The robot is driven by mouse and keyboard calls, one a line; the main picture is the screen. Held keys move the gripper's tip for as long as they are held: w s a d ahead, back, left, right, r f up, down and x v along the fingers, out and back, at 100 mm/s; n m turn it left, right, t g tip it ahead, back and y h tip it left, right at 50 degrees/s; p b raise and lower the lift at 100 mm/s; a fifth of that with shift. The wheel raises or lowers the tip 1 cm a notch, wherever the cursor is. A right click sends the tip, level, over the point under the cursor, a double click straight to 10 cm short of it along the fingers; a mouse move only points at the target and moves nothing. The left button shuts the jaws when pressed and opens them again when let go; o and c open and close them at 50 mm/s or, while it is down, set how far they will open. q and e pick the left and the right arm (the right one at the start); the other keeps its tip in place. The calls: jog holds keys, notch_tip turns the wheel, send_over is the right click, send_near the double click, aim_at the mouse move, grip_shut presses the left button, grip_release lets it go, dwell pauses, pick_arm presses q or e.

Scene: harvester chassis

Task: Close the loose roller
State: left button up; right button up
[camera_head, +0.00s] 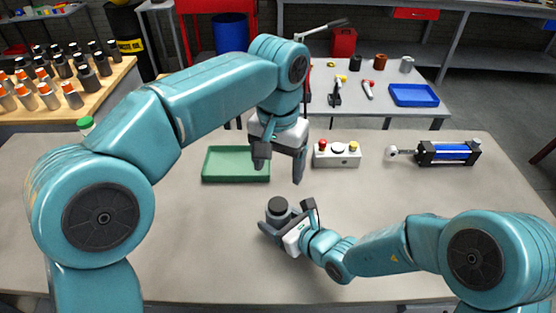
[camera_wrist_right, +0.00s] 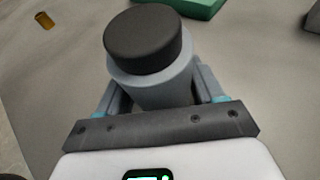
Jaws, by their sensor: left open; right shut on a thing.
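The roller (camera_head: 277,208) is a short grey cylinder with a black cap on its upper end, standing roughly upright over the middle of the grey table. My right gripper (camera_head: 287,222) is shut around its grey body. In the right wrist view the roller (camera_wrist_right: 150,55) sits between the fingers with the black cap clear above them. Whether its base touches the table is hidden. My left gripper (camera_head: 280,170) is open and empty, pointing down, above and behind the roller, apart from it.
A green tray (camera_head: 236,179) lies behind the left gripper. A white box with red and yellow buttons (camera_head: 337,154) and a blue-black cylinder (camera_head: 447,153) stand to the right. A small brown-gold piece (camera_wrist_right: 44,20) shows in the wrist view. The table's front middle is clear.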

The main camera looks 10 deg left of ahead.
jog(key=shift+r, duration=0.1)
jog(key=o, duration=1.6)
jog(key=v, duration=1.6)
jog(key=shift+b, duration=0.3)
jog(key=shift+d, duration=0.2)
